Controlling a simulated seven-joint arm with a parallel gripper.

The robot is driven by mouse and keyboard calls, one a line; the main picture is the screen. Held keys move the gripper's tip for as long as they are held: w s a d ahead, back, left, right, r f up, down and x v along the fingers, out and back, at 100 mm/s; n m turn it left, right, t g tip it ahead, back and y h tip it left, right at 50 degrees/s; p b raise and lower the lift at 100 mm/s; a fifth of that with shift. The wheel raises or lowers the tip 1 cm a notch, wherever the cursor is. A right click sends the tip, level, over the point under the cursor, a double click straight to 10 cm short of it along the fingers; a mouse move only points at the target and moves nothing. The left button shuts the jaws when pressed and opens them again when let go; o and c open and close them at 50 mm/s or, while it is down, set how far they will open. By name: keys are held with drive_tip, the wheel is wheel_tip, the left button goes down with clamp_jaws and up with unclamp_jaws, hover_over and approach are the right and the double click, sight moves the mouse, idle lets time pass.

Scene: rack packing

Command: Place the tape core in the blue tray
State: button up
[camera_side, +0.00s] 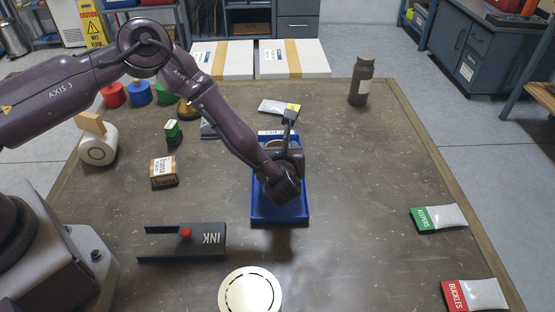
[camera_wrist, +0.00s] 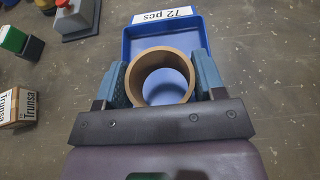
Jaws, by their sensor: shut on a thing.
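The tape core, a brown cardboard ring (camera_wrist: 160,54), is held between the two fingers of my gripper (camera_wrist: 161,80) in the wrist view. My gripper is shut on it, one finger against each side. The blue tray (camera_wrist: 131,46) lies below and beyond the ring, and its blue floor shows through the ring's hole. In the side view my gripper (camera_side: 279,181) hangs over the blue tray (camera_side: 282,216) and hides much of it. A small part of the tape core (camera_side: 274,143) shows behind the wrist. I cannot tell how high the ring is above the tray floor.
A dark ink holder with a red knob (camera_side: 207,239) and a white disc (camera_side: 250,291) lie nearer the camera. Green (camera_side: 438,218) and red (camera_side: 474,294) labelled packets lie at right. A dark bottle (camera_side: 361,80) stands at the back. A Trunsa box (camera_side: 164,172) sits left.

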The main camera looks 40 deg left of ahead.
drive_tip(key=shift+f, duration=1.45)
drive_tip(key=shift+f, duration=0.2)
drive_tip(key=o, duration=0.6)
drive_tip(key=shift+r, duration=0.1)
